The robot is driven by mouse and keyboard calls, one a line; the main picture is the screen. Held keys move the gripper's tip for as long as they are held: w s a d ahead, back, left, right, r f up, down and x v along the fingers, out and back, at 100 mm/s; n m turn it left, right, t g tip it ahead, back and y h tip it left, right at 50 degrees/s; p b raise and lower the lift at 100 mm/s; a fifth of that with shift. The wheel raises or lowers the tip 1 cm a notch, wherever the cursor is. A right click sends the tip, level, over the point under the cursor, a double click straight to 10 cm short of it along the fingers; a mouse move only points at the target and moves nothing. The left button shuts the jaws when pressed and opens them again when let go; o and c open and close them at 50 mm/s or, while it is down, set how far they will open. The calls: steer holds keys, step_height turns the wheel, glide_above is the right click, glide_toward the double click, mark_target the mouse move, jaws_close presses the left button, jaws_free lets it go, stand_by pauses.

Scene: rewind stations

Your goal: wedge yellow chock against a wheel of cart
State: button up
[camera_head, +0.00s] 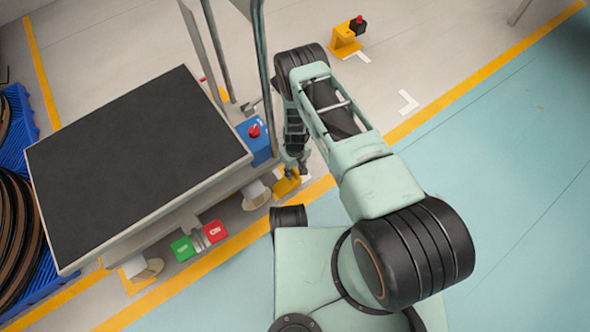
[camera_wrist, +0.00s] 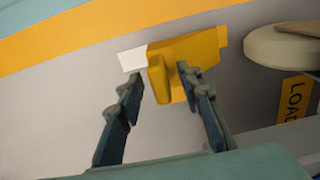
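The yellow chock (camera_wrist: 205,52) is on the grey floor in the wrist view; it also shows below my gripper in the head view (camera_head: 286,186). My gripper (camera_wrist: 159,74) is open, its fingers pointing at the chock. The left finger is beside the chock's left end with a small gap; the right finger overlaps its face, and contact cannot be told. The cart (camera_head: 140,150) has a dark flat top. Its near right wheel (camera_head: 256,194) is pale and stands close to the chock; a pale wheel also shows in the wrist view (camera_wrist: 284,46). Another wheel (camera_head: 143,268) is at lower left.
A blue box with a red button (camera_head: 258,138) is on the cart's right side. Green (camera_head: 183,248) and red (camera_head: 215,231) blocks are at its front edge. Another yellow piece (camera_head: 345,40) stands at the back. A blue crate (camera_head: 40,120) is at left. The teal floor at right is clear.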

jaws_close()
steer(key=shift+a, duration=0.1)
